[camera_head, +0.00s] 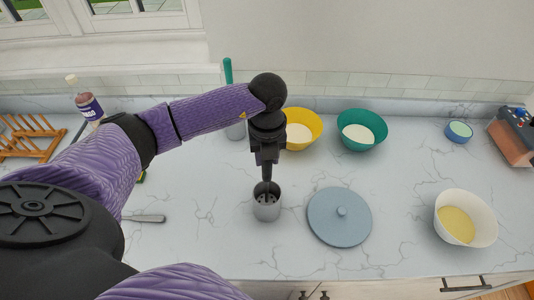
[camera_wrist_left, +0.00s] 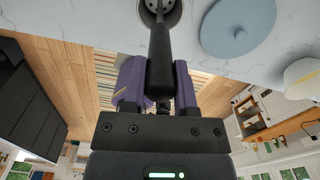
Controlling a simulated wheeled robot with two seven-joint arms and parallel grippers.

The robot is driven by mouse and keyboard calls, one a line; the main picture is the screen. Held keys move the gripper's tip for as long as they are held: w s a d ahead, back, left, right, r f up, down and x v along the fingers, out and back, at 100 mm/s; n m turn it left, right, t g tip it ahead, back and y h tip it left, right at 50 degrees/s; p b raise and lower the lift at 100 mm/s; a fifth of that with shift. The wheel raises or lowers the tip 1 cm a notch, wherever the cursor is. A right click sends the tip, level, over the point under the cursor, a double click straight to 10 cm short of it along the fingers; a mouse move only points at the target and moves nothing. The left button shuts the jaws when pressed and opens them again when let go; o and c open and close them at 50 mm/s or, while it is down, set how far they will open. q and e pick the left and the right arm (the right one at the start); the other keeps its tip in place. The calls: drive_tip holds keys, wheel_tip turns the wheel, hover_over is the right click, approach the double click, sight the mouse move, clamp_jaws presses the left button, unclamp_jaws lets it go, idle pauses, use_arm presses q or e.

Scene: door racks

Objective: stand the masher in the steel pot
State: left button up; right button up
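The steel pot (camera_head: 267,208) is a small grey cylinder standing upright on the counter, near the middle of the head view. The masher (camera_head: 267,180) hangs upright below my left gripper (camera_head: 266,160), its lower end inside the pot's mouth. In the left wrist view, the masher's black handle (camera_wrist_left: 160,62) lies between the purple fingers of the left gripper (camera_wrist_left: 160,88), which appear closed against both sides. A round steel part with dark holes shows at its far end. Whether the masher rests on the pot's floor is hidden. My right gripper is not in view.
A blue-grey lid (camera_head: 340,222) lies just right of the pot. A yellow bowl (camera_head: 305,118) and a teal bowl (camera_head: 375,145) stand behind; a white bowl (camera_head: 480,222) is at right. A wooden rack (camera_head: 30,145) and a bottle (camera_head: 88,104) are at left.

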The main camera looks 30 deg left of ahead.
use_arm(q)
drive_tip(key=o, duration=0.5)
drive_tip(key=shift+r, duration=0.1)
wheel_tip(320, 180, up, 10)
drive_tip(key=shift+f+b, duration=0.1)
drive_tip(key=shift+b, duration=0.25)
idle(0.5)
